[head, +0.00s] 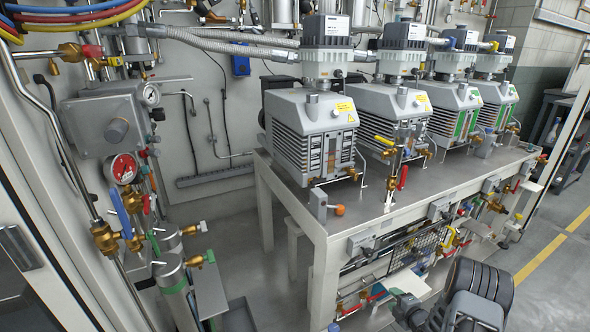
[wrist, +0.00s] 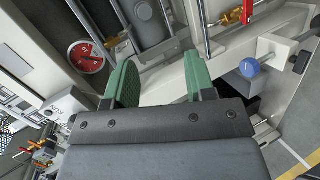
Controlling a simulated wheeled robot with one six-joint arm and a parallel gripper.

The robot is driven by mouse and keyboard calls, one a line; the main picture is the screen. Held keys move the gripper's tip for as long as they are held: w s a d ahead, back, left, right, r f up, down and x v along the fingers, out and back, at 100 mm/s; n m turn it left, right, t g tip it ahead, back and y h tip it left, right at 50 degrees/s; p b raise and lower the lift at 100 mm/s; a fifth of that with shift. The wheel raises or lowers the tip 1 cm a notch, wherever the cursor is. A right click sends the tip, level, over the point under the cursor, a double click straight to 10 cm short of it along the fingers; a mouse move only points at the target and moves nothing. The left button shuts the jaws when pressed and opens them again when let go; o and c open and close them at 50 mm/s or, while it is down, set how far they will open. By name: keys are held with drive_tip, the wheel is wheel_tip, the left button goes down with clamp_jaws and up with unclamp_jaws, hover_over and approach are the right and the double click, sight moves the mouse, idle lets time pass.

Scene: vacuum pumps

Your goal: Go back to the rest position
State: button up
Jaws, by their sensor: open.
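My gripper (wrist: 158,78) shows in the wrist view with its two green-padded fingers spread apart and nothing held between them. Behind the gap is a pale frame beam, and no finger visibly touches anything. In the head view a dark jointed part at the bottom right looks like my arm, but I cannot make out the fingertips there.
Several grey vacuum pumps (head: 312,136) stand on a metal bench (head: 400,215) with valves below its top. A gas cylinder (head: 175,290) and gauges are at left. The wrist view shows a red gauge (wrist: 87,57) and blue knob (wrist: 249,67). Floor (head: 560,215) at right is clear.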

wheel_tip(320, 180, up, 20)
drive_tip(key=w+a+m+g+h+p, duration=0.1)
drive_tip(key=w+m+g+h+p, duration=0.1)
drive_tip(key=w+m+h+p, duration=0.25)
drive_tip(key=s+a+r+m+g+h+p, duration=0.1)
drive_tip(key=s+a+r+m+p, duration=0.2)
drive_tip(key=r, duration=0.5)
drive_tip(key=s+a+r+m+g+h+p, duration=0.1)
drive_tip(key=s+r+m+p, duration=0.3)
drive_tip(key=r, duration=0.5)
drive_tip(key=s+a+r+m+g+y+p, duration=0.1)
drive_tip(key=s+a+r+m+p, duration=0.1)
drive_tip(key=s, duration=0.5)
drive_tip(key=s+a+r+m+g+p, duration=0.2)
drive_tip(key=s+a+r+m+p, duration=0.1)
drive_tip(key=s+a+r, duration=0.4)
drive_tip(key=s+a+r+m+g+y+p, duration=0.1)
drive_tip(key=s+a+r+m+g+p, duration=0.1)
drive_tip(key=s+r, duration=0.6)
drive_tip(key=a+m+p, duration=0.1)
drive_tip(key=a+p, duration=0.1)
drive_tip(key=p, duration=0.1)
drive_tip(key=shift+a+y, duration=0.25)
drive_tip(key=shift+y, duration=0.1)
drive_tip(key=shift+m, duration=0.25)
drive_tip(key=shift+c, duration=0.7)
drive_tip(key=shift+a, duration=0.1)
